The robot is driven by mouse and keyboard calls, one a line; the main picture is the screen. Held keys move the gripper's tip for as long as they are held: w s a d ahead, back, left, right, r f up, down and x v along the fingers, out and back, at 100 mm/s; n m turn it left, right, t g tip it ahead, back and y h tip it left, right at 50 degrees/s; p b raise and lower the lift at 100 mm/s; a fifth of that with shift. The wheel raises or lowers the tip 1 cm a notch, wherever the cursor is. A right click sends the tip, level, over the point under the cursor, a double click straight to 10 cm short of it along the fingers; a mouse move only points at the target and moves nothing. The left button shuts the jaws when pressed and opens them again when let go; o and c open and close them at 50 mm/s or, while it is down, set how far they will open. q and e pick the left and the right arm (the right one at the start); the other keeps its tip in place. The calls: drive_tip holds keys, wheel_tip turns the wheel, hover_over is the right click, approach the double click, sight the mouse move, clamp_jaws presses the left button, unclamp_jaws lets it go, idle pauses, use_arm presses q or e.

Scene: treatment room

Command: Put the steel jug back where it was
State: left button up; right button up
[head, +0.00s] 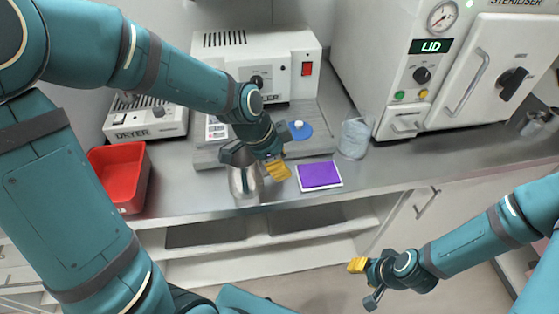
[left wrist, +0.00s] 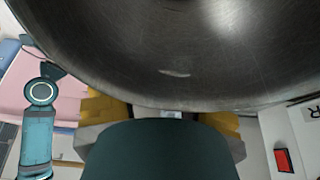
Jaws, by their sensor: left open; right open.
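The steel jug (head: 243,184) stands on the steel counter near its front edge, partly hidden by my left gripper. In the left wrist view the jug's curved steel body (left wrist: 200,55) fills the top and covers part of the yellow finger pads. My left gripper (head: 262,162) is open, right at the jug with its fingers around or beside it; I cannot tell whether they touch it. My right gripper (head: 365,281) is open and empty, low in front of the counter, away from the jug.
A purple pad (head: 320,175) lies right of the jug, with a clear beaker (head: 354,138) beyond it. A red bin (head: 119,175) stands at the left. A blue disc with a white knob (head: 299,130), dryers and the steriliser (head: 470,75) are behind. Open shelves lie below.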

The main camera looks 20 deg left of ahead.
use_arm(q)
drive_tip(key=shift+r, duration=0.1)
drive_tip(key=shift+r, duration=0.25)
drive_tip(key=p+v, duration=0.3)
drive_tip(key=v, duration=0.8)
drive_tip(key=shift+s+a+r, duration=0.15)
drive_tip(key=shift+a+r, duration=0.05)
drive_tip(key=shift+r, duration=0.1)
